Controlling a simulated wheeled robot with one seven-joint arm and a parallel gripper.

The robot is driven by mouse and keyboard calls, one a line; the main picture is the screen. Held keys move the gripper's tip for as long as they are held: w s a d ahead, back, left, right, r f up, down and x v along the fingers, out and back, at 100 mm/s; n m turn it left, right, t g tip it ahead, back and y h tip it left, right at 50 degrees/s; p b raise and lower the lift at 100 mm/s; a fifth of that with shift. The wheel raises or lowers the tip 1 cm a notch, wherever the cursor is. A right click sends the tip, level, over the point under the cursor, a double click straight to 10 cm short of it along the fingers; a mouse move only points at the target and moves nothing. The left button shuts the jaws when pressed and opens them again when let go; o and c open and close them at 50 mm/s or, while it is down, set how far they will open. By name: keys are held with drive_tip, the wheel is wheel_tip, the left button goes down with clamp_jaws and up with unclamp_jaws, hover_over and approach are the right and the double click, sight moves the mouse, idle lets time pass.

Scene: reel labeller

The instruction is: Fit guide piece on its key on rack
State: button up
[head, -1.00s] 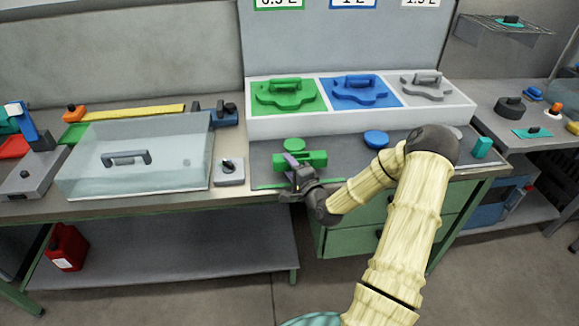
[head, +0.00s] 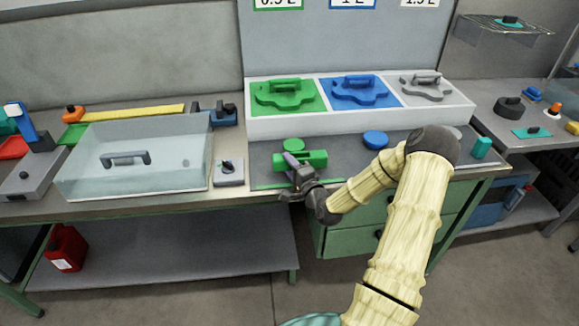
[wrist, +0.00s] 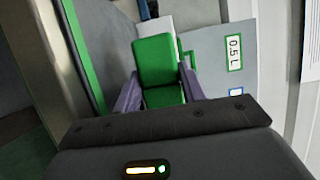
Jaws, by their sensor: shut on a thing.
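My gripper (head: 291,165) is over the grey mat (head: 265,174) in front of the white rack (head: 270,124). It is shut on a green piece (head: 317,158), which looks like a short bar lying crosswise. In the wrist view the green piece (wrist: 158,62) sits between my two purple fingers. In the rack a green shaped plate (head: 284,100), a blue one (head: 355,95) and a grey one (head: 428,90) stand in separate bays, each with a handle. I cannot make out a key on the rack.
A small grey switch box (head: 229,174) and a clear-covered case (head: 138,165) stand to the left. A teal block (head: 481,147) is at the mat's right end.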

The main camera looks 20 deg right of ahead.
drive_tip(key=o, duration=1.3)
drive_tip(key=s+d+p, duration=0.2)
drive_tip(key=s, duration=1.5)
drive_tip(key=shift+s+p, duration=0.15)
drive_tip(key=shift+p, duration=0.2)
